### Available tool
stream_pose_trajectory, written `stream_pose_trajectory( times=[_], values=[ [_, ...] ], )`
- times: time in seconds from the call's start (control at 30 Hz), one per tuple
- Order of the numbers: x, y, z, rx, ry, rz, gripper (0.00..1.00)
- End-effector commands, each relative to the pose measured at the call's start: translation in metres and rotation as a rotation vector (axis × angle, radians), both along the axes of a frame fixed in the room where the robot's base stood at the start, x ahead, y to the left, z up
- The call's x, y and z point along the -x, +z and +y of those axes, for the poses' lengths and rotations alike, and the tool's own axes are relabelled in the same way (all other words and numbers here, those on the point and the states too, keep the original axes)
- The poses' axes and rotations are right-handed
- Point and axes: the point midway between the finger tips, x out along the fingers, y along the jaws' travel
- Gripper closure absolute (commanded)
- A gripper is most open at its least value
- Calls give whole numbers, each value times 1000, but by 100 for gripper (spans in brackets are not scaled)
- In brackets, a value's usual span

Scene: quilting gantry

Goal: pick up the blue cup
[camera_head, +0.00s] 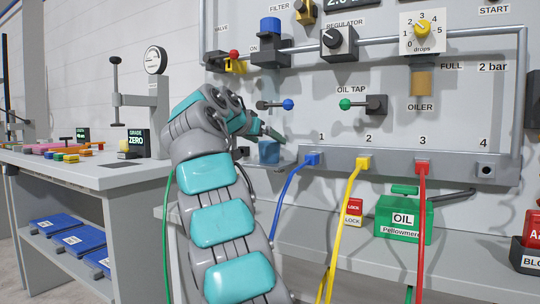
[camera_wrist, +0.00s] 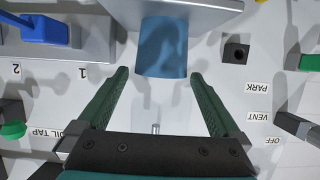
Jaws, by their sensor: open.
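The blue cup (camera_head: 269,152) stands on a small grey shelf (camera_head: 262,167) at the wall panel, left of socket 1. In the wrist view, which is upside down, the cup (camera_wrist: 162,47) is at the top middle, against the grey shelf plate (camera_wrist: 205,6). My gripper (camera_wrist: 159,73) is open and empty, with a dark green finger toward each side of the cup. Clear gaps show between the fingers and the cup. In the head view my gripper (camera_head: 270,133) is just above and beside the cup, partly hidden by my wrist.
A grey socket rail (camera_head: 390,158) with blue, yellow and red hoses lies to the right of the cup. A black PARK block (camera_wrist: 236,52) is close to the cup. Oil tap levers (camera_head: 362,104) stick out above. A green oil can (camera_head: 405,222) sits lower right.

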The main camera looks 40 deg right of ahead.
Motion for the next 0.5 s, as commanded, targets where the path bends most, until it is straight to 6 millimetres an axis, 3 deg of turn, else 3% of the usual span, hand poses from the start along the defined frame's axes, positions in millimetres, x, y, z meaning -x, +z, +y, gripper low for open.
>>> stream_pose_trajectory(
  times=[0.5],
  values=[
    [-20,-23,-47,-1,0,1,0]
  ],
)
